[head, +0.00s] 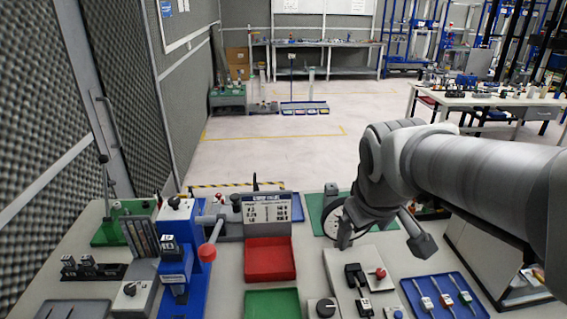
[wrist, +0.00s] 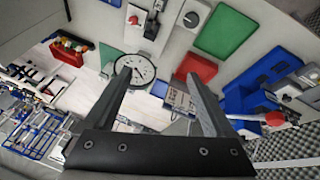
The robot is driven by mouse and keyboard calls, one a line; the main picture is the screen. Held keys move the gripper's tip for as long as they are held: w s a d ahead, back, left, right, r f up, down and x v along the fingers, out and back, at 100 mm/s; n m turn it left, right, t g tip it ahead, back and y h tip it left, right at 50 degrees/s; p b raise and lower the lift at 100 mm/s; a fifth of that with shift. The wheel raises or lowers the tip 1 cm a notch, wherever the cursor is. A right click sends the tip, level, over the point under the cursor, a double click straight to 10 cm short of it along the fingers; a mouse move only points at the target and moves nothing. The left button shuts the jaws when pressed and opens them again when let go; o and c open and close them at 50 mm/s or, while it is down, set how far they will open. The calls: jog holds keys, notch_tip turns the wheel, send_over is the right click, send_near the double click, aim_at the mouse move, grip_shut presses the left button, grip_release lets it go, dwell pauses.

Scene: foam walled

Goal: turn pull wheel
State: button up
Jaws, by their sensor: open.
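I cannot tell for certain which part is the pull wheel. A round white dial with a dark rim (wrist: 141,68) shows between my fingers in the wrist view; in the head view my gripper partly covers this dial (head: 333,222). A blue stand (head: 180,262) at the left of the bench carries a grey lever with a red ball (head: 207,252); the red ball also shows at the right of the wrist view (wrist: 275,118). My gripper (wrist: 160,77) is open above the bench near the dial, with nothing seen between its fingers.
A red tray (head: 270,262) and a green tray (head: 272,303) lie mid-bench. A grey panel with switches and a red button (head: 380,273) is at the right, beside a blue tray of connectors (head: 444,298). A foam wall (head: 50,100) bounds the left.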

jog(key=w+f+n+g+p, duration=0.1)
jog(key=w+f+n, duration=0.1)
jog(key=w+f, duration=0.1)
jog(key=n+g+y+p, duration=0.1)
jog(key=n+g+p, duration=0.1)
jog(key=n+g, duration=0.2)
send_over(327, 307)
notch_tip(327, 307, down, 10)
notch_tip(327, 307, down, 17)
jog(key=shift+f+b, duration=0.15)
jog(key=shift+b, duration=0.75)
jog(key=c, duration=1.3)
jog(key=shift+f+m+b, duration=0.15)
jog(key=shift+m+b, duration=0.2)
jog(key=shift+m, duration=0.05)
jog(key=shift+c, duration=0.3)
jog(key=shift+m+b, duration=0.4)
jog(key=shift+m, duration=0.5)
